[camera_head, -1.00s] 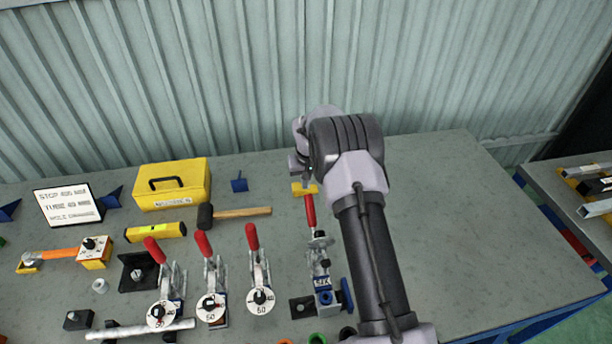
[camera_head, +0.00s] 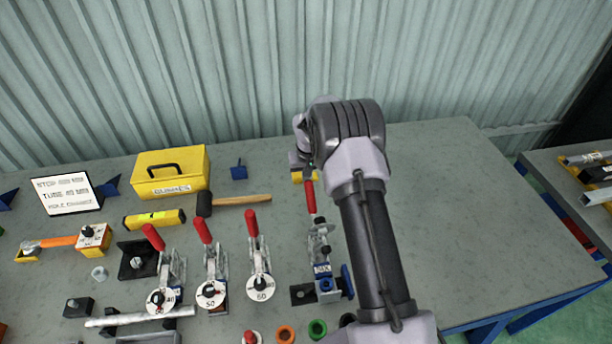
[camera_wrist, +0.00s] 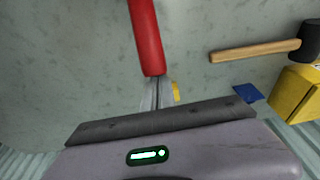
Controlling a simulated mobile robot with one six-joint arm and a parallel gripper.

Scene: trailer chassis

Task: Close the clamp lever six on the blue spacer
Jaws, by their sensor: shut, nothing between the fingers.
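The clamp with the blue spacer (camera_head: 324,284) stands right of the other clamps in the head view. Its metal body (camera_head: 320,242) is in clear sight, and its red lever handle (camera_head: 310,196) points away toward the wall. My gripper (camera_head: 303,176) is at the far end of this handle, shut and empty, with yellow showing at its tips. In the wrist view the red handle (camera_wrist: 147,38) comes down from the top, and its end is just beyond my gripper (camera_wrist: 158,92). I cannot tell whether they touch. The spacer is not in the wrist view.
Several other red-handled clamps with white dials (camera_head: 211,293) stand to the left. A hammer (camera_head: 240,200), a yellow toolbox (camera_head: 171,174) and a small blue part (camera_head: 239,171) lie behind them. The tabletop right of my arm (camera_head: 450,220) is clear.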

